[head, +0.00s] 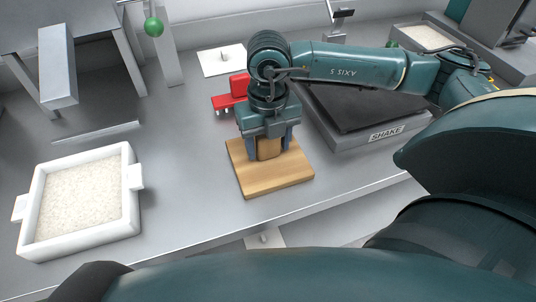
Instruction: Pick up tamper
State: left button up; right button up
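A light wooden board (295,178) lies on the grey worktop near its front edge. A brown wooden piece, which looks like the tamper (269,151), stands on or just above it; its upper part is hidden by my gripper. My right gripper (270,146) points down over the board, with one finger on each side of the wooden piece. I cannot tell whether the fingers touch it or leave a small gap. My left gripper is not in view.
A white two-handled tray of pale grains (126,208) is at the left. A red object (238,86) stands behind my gripper. A dark-topped machine marked SHAKE (385,137) is at the right. The worktop between tray and board is clear.

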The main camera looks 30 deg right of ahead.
jog(key=c, duration=0.9)
jog(key=shift+r, duration=0.15)
notch_tip(320, 180, up, 10)
jog(key=shift+f, duration=0.1)
